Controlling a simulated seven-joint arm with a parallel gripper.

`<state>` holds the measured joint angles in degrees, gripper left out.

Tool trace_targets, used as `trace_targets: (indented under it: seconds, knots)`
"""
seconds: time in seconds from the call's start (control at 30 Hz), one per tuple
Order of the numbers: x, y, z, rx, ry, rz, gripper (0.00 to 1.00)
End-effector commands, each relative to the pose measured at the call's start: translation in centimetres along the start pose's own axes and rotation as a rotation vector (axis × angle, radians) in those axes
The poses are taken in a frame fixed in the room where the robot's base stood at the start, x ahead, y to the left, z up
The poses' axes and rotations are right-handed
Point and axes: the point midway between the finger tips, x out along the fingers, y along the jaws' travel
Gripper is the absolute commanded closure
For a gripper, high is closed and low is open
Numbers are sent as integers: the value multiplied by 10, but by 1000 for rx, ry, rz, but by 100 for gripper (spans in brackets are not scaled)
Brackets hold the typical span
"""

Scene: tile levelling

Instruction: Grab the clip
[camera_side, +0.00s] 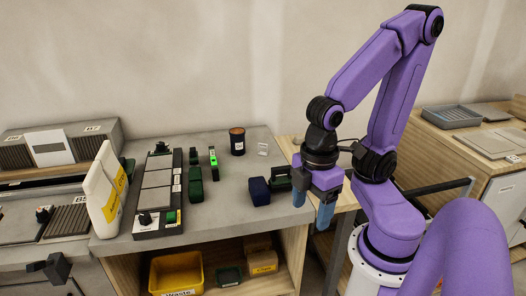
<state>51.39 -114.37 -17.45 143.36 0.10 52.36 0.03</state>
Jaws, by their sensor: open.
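My gripper (312,203) is open and empty, pointing down at the right edge of the grey bench, its blue fingertips apart. I cannot tell for sure which thing is the clip. A small pale piece (262,149) lies near the back of the bench, up and left of my gripper. A bright green and black slim piece (213,156) stands farther left. A dark board (147,218) with grey tiles in a row lies at the bench's left.
A dark cup (237,142) stands at the back. A yellow waste bin (178,272) is on the shelf below. The bench's front middle is clear.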

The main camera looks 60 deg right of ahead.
Motion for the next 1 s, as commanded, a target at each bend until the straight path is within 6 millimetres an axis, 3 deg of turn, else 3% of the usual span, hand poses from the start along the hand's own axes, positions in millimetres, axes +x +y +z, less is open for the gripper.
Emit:
trace_targets:
  seconds: [0.17, 0.27, 0.37, 0.63, 1.0]
  knots:
    - [1, 4, -1, -1, -10, 11, 30]
    - [5, 22, -5, -10, -51, 58, 30]
    - [12, 56, -10, -33, -131, 140, 30]
    - [29, 173, -10, -148, -449, 348, 30]
    - [60, 321, 28, -388, -901, 437, 30]
